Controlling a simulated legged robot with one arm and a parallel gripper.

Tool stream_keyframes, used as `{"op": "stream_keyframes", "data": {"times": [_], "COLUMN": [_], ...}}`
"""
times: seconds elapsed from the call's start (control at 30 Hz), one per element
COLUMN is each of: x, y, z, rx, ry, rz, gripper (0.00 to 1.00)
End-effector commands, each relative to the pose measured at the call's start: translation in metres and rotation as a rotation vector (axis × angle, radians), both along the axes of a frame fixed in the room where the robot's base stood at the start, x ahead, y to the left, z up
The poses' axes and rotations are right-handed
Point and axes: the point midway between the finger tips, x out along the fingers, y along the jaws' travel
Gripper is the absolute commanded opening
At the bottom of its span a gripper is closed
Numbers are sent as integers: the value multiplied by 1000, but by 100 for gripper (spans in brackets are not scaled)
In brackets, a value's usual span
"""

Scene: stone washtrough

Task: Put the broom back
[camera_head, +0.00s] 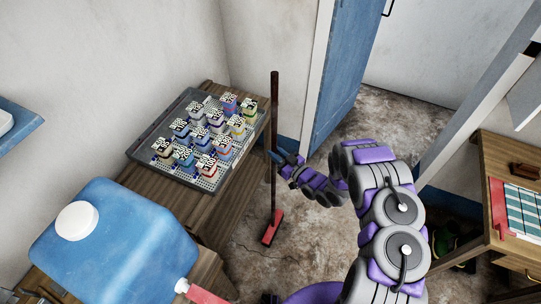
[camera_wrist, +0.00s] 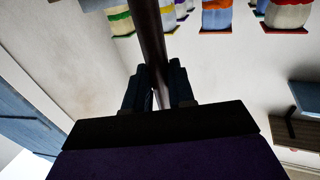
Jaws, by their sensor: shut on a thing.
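The broom (camera_head: 274,130) has a long dark brown handle and a red head (camera_head: 271,229). It stands nearly upright with its head at the floor, beside the right end of the wooden bench. My gripper (camera_head: 277,157) reaches the handle from the right at about mid-height. In the wrist view the handle (camera_wrist: 148,35) runs between the two dark fingers of my gripper (camera_wrist: 158,85), which are shut on it. The fingertips are dark and partly merge with the handle there.
A wooden bench (camera_head: 215,220) carries a grey perforated tray (camera_head: 150,150) with several small jars, left of the broom. A blue canister (camera_head: 120,240) stands front left. A blue door (camera_head: 345,65) is behind. A wooden table (camera_head: 495,180) stands at right. Bare floor (camera_head: 385,125) lies behind my arm.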

Motion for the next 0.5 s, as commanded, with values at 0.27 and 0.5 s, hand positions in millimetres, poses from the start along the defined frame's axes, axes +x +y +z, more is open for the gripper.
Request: {"op": "stream_keyframes", "data": {"times": [0.27,0.5], "x": [20,24], "y": [18,23], "z": [-1,-10], "rx": [2,2], "ry": [-3,2], "rz": [0,-1], "gripper": [0,0]}}
